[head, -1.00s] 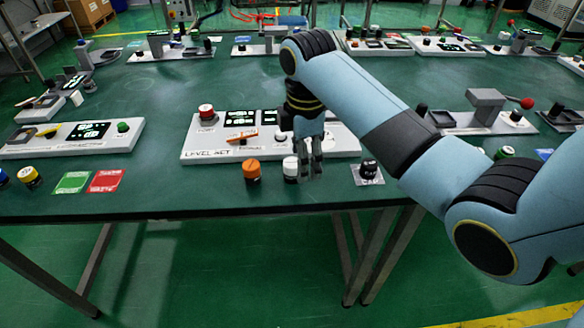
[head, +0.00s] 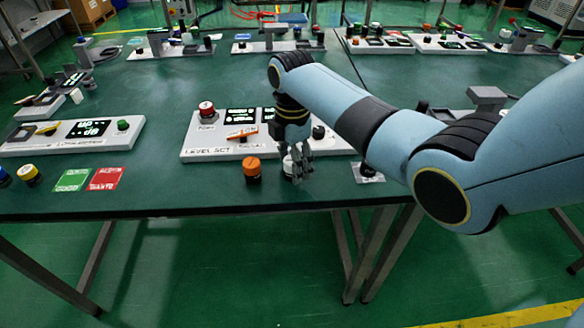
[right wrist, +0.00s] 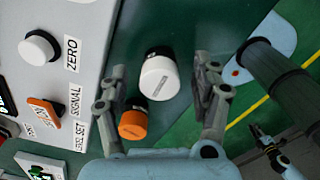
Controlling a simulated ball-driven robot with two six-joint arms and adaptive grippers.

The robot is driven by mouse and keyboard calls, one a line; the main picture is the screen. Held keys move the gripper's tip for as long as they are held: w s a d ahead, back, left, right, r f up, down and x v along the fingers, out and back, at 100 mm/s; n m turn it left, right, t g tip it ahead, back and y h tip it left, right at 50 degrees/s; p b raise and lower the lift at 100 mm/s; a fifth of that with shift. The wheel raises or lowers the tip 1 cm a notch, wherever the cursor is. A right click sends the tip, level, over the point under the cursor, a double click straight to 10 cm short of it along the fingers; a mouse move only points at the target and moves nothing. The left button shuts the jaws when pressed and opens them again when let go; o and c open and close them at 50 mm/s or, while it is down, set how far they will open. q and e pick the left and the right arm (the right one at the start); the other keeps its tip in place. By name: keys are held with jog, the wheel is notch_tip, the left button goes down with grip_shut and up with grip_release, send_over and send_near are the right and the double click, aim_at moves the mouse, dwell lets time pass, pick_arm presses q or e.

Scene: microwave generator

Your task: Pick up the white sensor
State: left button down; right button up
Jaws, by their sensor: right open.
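The white sensor (right wrist: 160,78) is a small white cylinder with a dark band near one end. In the right wrist view it lies between the fingers of my right gripper (right wrist: 161,72), with gaps on both sides. In the head view the white sensor (head: 288,166) stands near the table's front edge, partly hidden behind the fingers. There my right gripper (head: 297,173) is open, pointing down at the sensor.
An orange cylinder (head: 252,168) stands just left of the sensor; the orange cylinder (right wrist: 132,124) is close to one finger. The level-set panel (head: 210,143) is just behind.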

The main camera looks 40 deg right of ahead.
jog(key=shift+f, duration=0.35)
jog(key=c, duration=1.3)
